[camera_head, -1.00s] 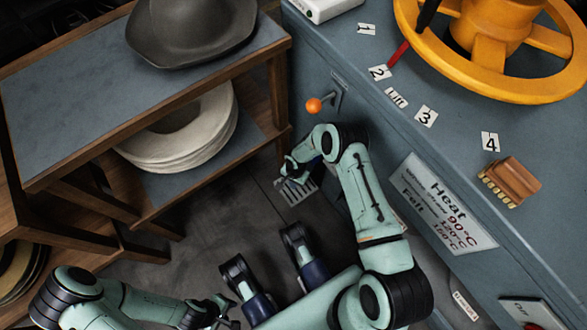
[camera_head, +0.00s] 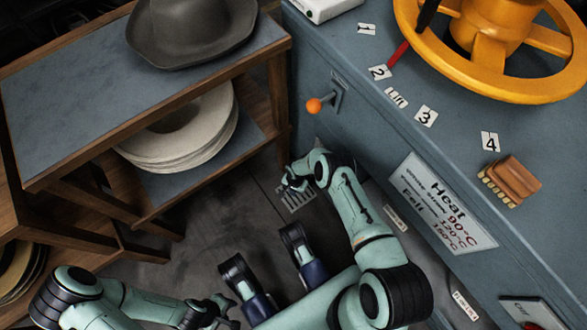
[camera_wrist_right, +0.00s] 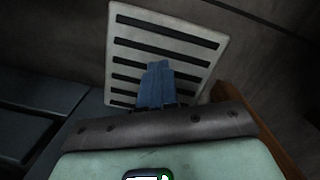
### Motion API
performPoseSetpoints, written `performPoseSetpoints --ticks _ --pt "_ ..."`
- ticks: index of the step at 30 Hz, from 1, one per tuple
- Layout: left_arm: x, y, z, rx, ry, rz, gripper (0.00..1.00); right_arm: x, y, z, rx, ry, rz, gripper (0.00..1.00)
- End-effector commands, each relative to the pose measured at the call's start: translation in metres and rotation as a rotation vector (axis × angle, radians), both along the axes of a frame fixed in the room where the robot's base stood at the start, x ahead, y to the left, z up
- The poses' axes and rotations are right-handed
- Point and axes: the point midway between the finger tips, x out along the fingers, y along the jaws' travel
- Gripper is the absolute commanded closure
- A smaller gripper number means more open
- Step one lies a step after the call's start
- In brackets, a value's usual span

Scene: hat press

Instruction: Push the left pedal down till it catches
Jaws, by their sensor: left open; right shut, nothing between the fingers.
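The left pedal (camera_head: 298,199) is a pale plate with dark slots, low beside the blue cabinet in the head view. It fills the upper middle of the right wrist view (camera_wrist_right: 160,28). My right gripper (camera_head: 290,184) is at the pedal in the head view. In the wrist view its blue fingers (camera_wrist_right: 157,68) are together and empty, their tips over the slotted face. I cannot tell for sure whether they touch it. Whether the pedal has caught is not visible. My left gripper (camera_head: 224,308) is open and empty, low in the head view, away from the pedal.
The blue cabinet (camera_head: 345,135) rises to the right of the pedal, with an orange-knobbed lever (camera_head: 314,106) above it. A wooden shelf (camera_head: 283,95) with hats stands to the left. Grey floor (camera_head: 215,215) is open between.

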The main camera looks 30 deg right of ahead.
Motion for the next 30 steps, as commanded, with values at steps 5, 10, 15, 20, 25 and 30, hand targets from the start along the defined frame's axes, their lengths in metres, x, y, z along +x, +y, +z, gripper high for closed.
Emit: performPoseSetpoints --ticks 5,10,15,20,25,30 --pt "0.0 0.0 0.0 0.0 0.0 0.0 0.57 -0.002 0.0 -0.024 0.0 -0.001 -0.003 1.0" --pt "0.0 0.0 0.0 0.0 0.0 0.0 0.57 -0.001 0.0 -0.043 0.0 -0.002 -0.002 1.0" --pt "0.0 0.0 0.0 0.0 0.0 0.0 0.57 0.001 0.0 -0.041 -0.001 -0.003 0.001 1.0" --pt "0.0 0.0 0.0 0.0 0.0 0.0 0.57 0.009 -0.015 -0.036 -0.003 -0.007 -0.002 1.0" --pt "0.0 0.0 0.0 0.0 0.0 0.0 0.57 0.016 -0.026 -0.031 0.0 -0.004 0.0 1.0" --pt "0.0 0.0 0.0 0.0 0.0 0.0 0.57 0.016 -0.027 -0.03 -0.001 -0.003 0.0 1.0"
